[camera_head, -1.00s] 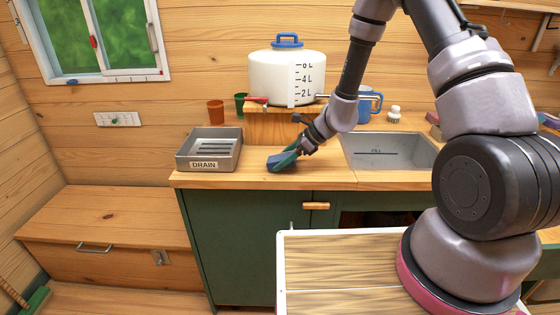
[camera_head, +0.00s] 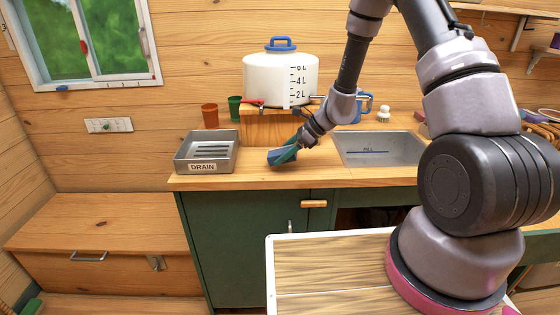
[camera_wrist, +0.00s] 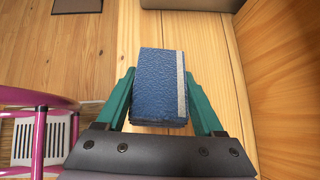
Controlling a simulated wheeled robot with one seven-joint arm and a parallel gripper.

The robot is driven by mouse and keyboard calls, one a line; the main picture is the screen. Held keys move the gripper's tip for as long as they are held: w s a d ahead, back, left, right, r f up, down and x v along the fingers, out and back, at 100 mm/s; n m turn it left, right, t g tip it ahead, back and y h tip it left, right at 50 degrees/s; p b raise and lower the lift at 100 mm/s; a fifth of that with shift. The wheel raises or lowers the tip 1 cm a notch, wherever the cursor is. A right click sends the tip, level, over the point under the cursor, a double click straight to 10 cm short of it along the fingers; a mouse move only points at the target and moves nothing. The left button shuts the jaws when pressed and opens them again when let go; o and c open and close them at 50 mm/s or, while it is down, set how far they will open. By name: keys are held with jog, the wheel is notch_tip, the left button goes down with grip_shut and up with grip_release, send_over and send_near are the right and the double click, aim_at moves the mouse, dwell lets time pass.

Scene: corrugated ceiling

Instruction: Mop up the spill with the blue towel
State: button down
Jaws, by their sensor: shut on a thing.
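My gripper (camera_head: 287,153) is shut on the blue towel (camera_head: 282,156), a folded block. It is over the wooden counter between the drain tray and the sink. In the wrist view, the blue towel (camera_wrist: 160,85) sits between the two green fingers of my gripper (camera_wrist: 160,105), with a pale stripe along its right side. The towel is at or close to the counter surface; I cannot tell if it touches. No spill shows clearly in these frames; the towel and gripper hide part of the counter.
A metal drain tray (camera_head: 182,155) stands left of the towel, and a sink (camera_head: 385,157) lies to the right. A white water tank (camera_head: 262,78) stands on a wooden block (camera_head: 258,127) behind. Red (camera_head: 210,115) and green (camera_head: 234,107) cups stand at the back. The front counter strip is clear.

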jog(key=shift+r, duration=2.95)
